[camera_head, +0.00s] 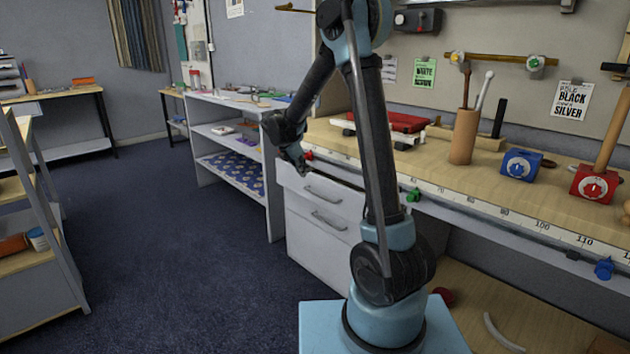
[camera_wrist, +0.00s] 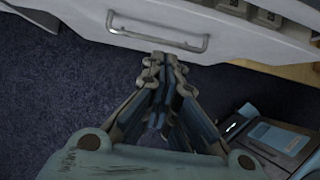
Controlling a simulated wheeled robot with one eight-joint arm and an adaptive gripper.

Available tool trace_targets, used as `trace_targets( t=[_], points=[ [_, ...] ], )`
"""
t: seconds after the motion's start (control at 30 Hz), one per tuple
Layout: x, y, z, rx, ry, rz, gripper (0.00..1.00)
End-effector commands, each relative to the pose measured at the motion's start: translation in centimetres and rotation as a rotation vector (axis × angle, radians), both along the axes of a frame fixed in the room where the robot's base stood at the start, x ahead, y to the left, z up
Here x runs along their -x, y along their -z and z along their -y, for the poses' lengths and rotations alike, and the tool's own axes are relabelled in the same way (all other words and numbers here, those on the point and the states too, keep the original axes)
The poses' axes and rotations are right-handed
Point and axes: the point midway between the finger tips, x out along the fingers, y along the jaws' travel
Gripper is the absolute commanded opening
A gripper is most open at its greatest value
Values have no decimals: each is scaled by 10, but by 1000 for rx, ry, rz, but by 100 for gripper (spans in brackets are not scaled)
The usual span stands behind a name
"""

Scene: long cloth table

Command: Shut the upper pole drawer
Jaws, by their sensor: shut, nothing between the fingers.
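The upper drawer (camera_head: 297,180) is the top white front of the cabinet under the workbench. Its front and metal bar handle (camera_wrist: 160,34) fill the top of the wrist view. A dark strip shows above the front in the head view, and grey shapes show behind its top edge in the wrist view, so it looks partly open; how far is unclear. My gripper (camera_head: 305,172) is close in front of the upper drawer. In the wrist view my gripper (camera_wrist: 165,60) is shut and empty, its tips just below the handle; I cannot tell whether they touch the front.
A lower drawer (camera_head: 318,238) with its own handle sits beneath. The workbench (camera_head: 480,190) above holds a wooden cylinder (camera_head: 463,137), a blue box (camera_head: 520,164) and a red box (camera_head: 594,185). A white shelf unit (camera_head: 236,160) stands left. The blue carpet (camera_head: 180,260) is clear.

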Motion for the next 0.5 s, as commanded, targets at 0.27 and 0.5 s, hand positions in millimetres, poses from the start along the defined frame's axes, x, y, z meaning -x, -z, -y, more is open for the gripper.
trace_targets(
  t=[0.27, 0.5],
  points=[
    [17, 12, -18, 155, -8, 155, 0],
    [9, 24, -10, 167, -5, 170, 0]
  ],
)
